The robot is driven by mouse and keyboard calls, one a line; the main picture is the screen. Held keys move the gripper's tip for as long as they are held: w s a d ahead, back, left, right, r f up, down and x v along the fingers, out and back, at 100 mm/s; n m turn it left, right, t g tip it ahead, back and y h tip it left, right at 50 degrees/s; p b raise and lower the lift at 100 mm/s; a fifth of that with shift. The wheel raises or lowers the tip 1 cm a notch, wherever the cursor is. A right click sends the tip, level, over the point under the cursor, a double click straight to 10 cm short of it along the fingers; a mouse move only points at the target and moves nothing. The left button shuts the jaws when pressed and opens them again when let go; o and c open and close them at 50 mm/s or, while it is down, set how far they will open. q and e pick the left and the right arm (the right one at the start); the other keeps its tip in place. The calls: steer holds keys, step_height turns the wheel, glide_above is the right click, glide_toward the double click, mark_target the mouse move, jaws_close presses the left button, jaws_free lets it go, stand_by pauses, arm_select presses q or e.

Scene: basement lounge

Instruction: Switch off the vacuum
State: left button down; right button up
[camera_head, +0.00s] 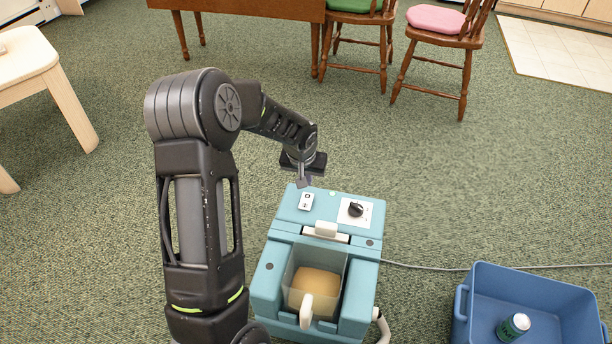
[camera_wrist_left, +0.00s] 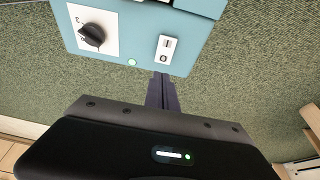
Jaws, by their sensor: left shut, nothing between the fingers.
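The vacuum (camera_head: 285,226) is a teal box on the green carpet, below and right of my left arm in the head view. Its top panel carries a white rocker switch (camera_head: 306,201) marked 0 and I, a black dial (camera_head: 356,209) on a white plate and a small green light (camera_head: 332,193), which looks lit. My left gripper (camera_head: 304,182) is shut and empty at the panel's far edge, close to the switch. In the left wrist view the fingertips (camera_wrist_left: 162,78) are just short of the switch (camera_wrist_left: 165,49); contact cannot be told. My right gripper is not in view.
A grey cord (camera_head: 430,266) runs right from the vacuum, behind a blue bin (camera_head: 480,300) holding a green can (camera_head: 513,327). A wooden table (camera_head: 250,12) and chairs (camera_head: 437,20) stand at the back. A pale stool (camera_head: 30,55) is at left. Open carpet lies between.

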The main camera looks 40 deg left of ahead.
mark_target(309, 197)
arm_select(q)
steer(key=b+x, duration=0.1)
steer(key=x, duration=0.4)
steer(key=b+x, duration=0.1)
steer(key=x, duration=0.2)
steer(key=shift+s+d+f+b, duration=0.15)
steer(key=shift+s+f+b, duration=0.15)
steer(key=shift+f+b, duration=0.1)
steer(key=shift+w+f, duration=0.1)
steer(key=shift+f, duration=0.15)
steer(key=shift+r, duration=0.1)
steer(key=shift+s+d, duration=0.3)
steer(key=shift+s, duration=0.55)
steer(key=shift+r, duration=0.1)
